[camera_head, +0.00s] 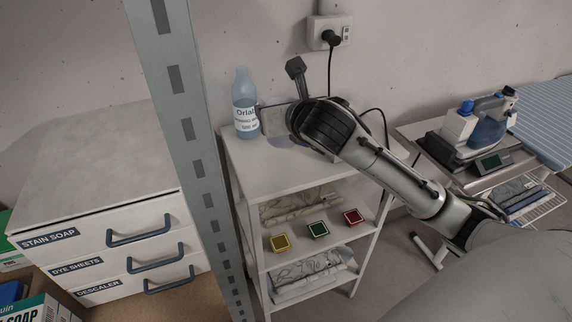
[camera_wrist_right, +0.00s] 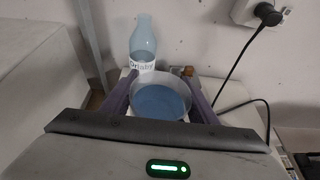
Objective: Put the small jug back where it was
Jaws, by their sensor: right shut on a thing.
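The small jug (camera_wrist_right: 162,101) is a round, pale grey vessel with blue inside, seen from above in the right wrist view. My right gripper (camera_wrist_right: 160,84) is shut on it, with one purple finger on each side. In the head view my right arm reaches in from the right over the top of the white shelf unit (camera_head: 250,176). There the wrist mostly hides the jug, and I cannot tell whether its base touches the shelf top. My left gripper is not in view.
A blue labelled bottle (camera_head: 244,108) stands at the back left of the shelf top, close to the jug. A grey upright post (camera_head: 180,110) rises at the left. A wall socket with plug (camera_head: 329,36) and hanging cable is behind. An iron and scale (camera_head: 490,163) are right.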

